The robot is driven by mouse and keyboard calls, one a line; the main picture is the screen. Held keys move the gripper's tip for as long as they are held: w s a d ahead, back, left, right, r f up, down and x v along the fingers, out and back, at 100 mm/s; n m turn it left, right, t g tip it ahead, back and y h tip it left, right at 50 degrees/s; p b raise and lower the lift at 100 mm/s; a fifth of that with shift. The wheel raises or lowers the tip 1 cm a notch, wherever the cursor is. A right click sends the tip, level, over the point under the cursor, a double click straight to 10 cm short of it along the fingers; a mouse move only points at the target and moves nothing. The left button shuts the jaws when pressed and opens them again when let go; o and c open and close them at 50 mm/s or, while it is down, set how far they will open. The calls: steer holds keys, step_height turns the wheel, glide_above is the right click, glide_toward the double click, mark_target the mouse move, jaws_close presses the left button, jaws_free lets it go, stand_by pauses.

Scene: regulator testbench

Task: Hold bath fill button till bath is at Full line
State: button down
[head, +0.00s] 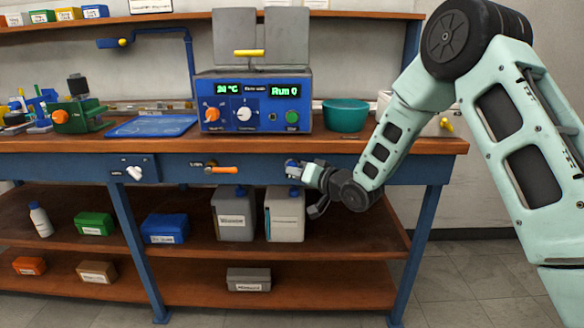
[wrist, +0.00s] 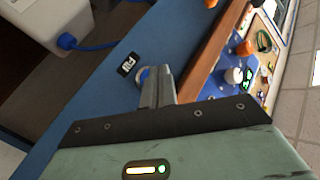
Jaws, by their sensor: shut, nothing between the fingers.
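The blue bath unit (head: 254,88) stands on the bench with grey panels above it. Its green displays read about 24 °C and "Run 0". The water level and Full line are not discernible. My gripper (head: 294,170) is at the blue front rail below the bench top, right of the orange-handled valve. A black "Fill" label (wrist: 126,65) is beside the button. I cannot tell whether the button is pressed in.
The orange-handled valve (head: 221,170) and a white tap handle (head: 134,172) are on the front rail to the left. A teal bowl (head: 345,114) stands right of the bath.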

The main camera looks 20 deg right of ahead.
steer(key=shift+w+d, duration=0.1)
steer(key=shift+w, duration=0.3)
steer(key=shift+w+d, duration=0.2)
steer(key=shift+w, duration=0.25)
stand_by(7.2)
